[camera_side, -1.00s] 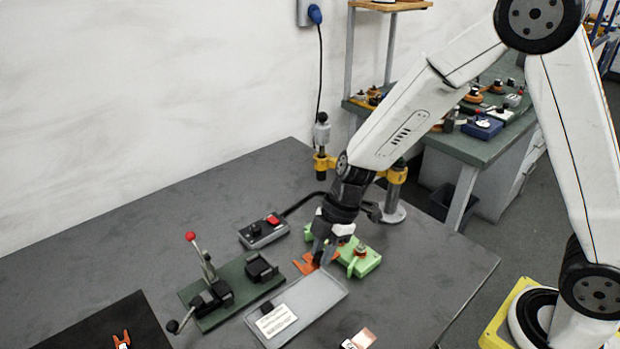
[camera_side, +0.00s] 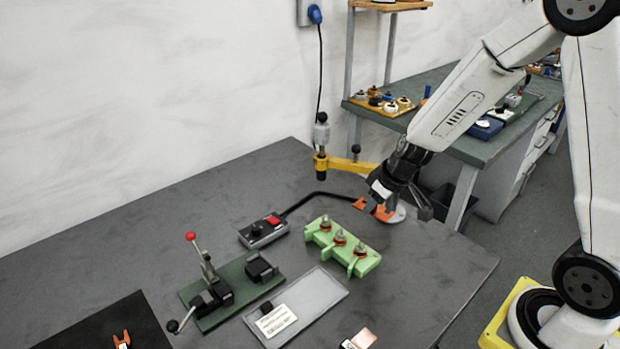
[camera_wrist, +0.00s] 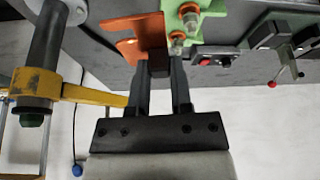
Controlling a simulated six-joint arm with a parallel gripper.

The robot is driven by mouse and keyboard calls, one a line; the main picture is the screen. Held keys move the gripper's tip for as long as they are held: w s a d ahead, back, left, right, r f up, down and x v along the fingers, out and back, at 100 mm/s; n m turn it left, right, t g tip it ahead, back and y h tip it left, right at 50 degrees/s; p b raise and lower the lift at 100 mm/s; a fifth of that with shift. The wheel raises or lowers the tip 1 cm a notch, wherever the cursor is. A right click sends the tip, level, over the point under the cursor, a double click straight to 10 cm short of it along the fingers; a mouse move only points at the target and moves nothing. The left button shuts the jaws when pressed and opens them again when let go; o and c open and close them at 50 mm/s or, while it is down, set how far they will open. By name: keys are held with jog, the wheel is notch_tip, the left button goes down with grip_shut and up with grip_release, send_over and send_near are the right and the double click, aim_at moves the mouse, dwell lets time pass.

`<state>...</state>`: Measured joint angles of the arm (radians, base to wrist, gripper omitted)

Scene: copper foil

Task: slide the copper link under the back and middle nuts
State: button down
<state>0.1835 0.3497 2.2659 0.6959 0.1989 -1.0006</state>
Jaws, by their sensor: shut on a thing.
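The copper link (camera_side: 374,208) is an orange-copper plate with notched ends. My gripper (camera_side: 383,197) is shut on it and holds it in the air behind and to the right of the green block (camera_side: 352,262). The block carries a row of three posts with nuts: one nut (camera_side: 325,223), a second nut (camera_side: 340,237) and a third nut (camera_side: 359,250). In the wrist view the link (camera_wrist: 138,36) sits at my fingertips (camera_wrist: 160,68), beside the green block (camera_wrist: 212,9). The link looks apart from the block in the side view.
A yellow-armed stand (camera_side: 350,164) rises close behind my gripper. A grey control box (camera_side: 264,231) with a red button is left of the block. A grey tray (camera_side: 318,297) and a green-based lever fixture (camera_side: 236,288) lie in front. The table's right part is clear.

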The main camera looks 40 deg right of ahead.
jog(key=shift+s+d+r+m+h, duration=0.1)
jog(key=shift+d+m+h, duration=0.05)
jog(key=shift+d+m, duration=0.35)
jog(key=shift+d+r+m+h, duration=0.1)
jog(key=shift+d+m+h, duration=0.05)
jog(key=shift+d+m, duration=0.3)
jog(key=shift+a+f, duration=0.1)
jog(key=shift+m+h, duration=0.3)
jog(key=shift+m, duration=0.35)
jog(key=shift+w+a+f, duration=0.5)
jog(key=shift+w+a, duration=0.6)
jog(key=shift+a, duration=0.35)
jog(key=shift+w+a+f, duration=0.55)
jog(key=shift+w+a, duration=0.6)
jog(key=shift+a, duration=0.25)
jog(key=shift+w+a+f, duration=0.5)
jog(key=shift+w+a, duration=0.6)
jog(key=shift+a, duration=0.35)
jog(key=shift+w+a+f, duration=0.2)
jog(key=shift+w+a, duration=0.15)
jog(key=shift+a, duration=0.2)
jog(key=shift+w+a+f, duration=0.15)
jog(key=shift+w+a, duration=0.2)
jog(key=shift+a, duration=0.2)
jog(key=shift+f, duration=0.2)
jog(key=shift+f, duration=1.55)
jog(key=shift+f, duration=0.6)
